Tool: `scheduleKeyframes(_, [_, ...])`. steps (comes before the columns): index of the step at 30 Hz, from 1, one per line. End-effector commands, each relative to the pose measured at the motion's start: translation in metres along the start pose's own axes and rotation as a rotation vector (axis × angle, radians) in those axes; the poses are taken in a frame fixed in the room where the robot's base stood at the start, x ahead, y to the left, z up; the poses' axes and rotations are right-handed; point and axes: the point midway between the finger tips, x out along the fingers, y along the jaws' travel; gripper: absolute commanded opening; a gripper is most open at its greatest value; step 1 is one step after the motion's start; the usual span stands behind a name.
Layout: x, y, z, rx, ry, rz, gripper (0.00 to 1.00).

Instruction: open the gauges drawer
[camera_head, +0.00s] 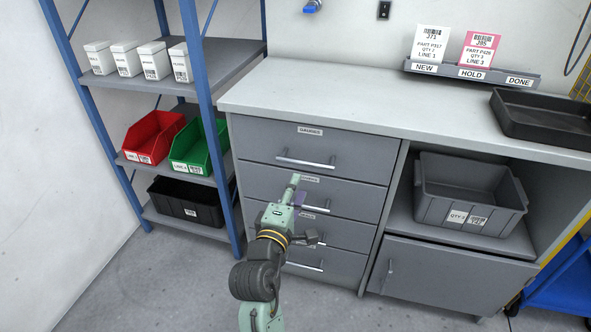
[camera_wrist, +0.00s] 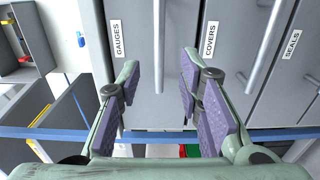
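The gauges drawer (camera_head: 355,152) is the top grey drawer of the cabinet and looks shut, flush with the drawers below. Its label (camera_head: 310,131) reads GAUGES, and its silver bar handle (camera_head: 305,163) runs across the lower front. In the wrist view the picture is turned sideways; the gauges label (camera_wrist: 118,38) is at left and the handle (camera_wrist: 158,40) runs vertically between the fingers. My gripper (camera_head: 297,188) is open, in front of the drawers just below that handle in the head view. Its purple-padded fingers (camera_wrist: 160,72) appear on either side of the handle, with no visible contact.
Below are drawers labelled COVERS (camera_wrist: 210,38) and SEALS (camera_wrist: 291,44), with similar handles. A blue-framed shelf (camera_head: 203,100) stands close on the left. A grey bin (camera_head: 440,208) sits in the open compartment at right. A black tray (camera_head: 545,118) lies on the worktop (camera_head: 350,98).

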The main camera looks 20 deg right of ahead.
Motion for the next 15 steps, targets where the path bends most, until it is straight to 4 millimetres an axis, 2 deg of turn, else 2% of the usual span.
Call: scheduleKeyframes(15, [0.086, 0.002, -0.002, 0.007, 0.003, 0.002, 0.33])
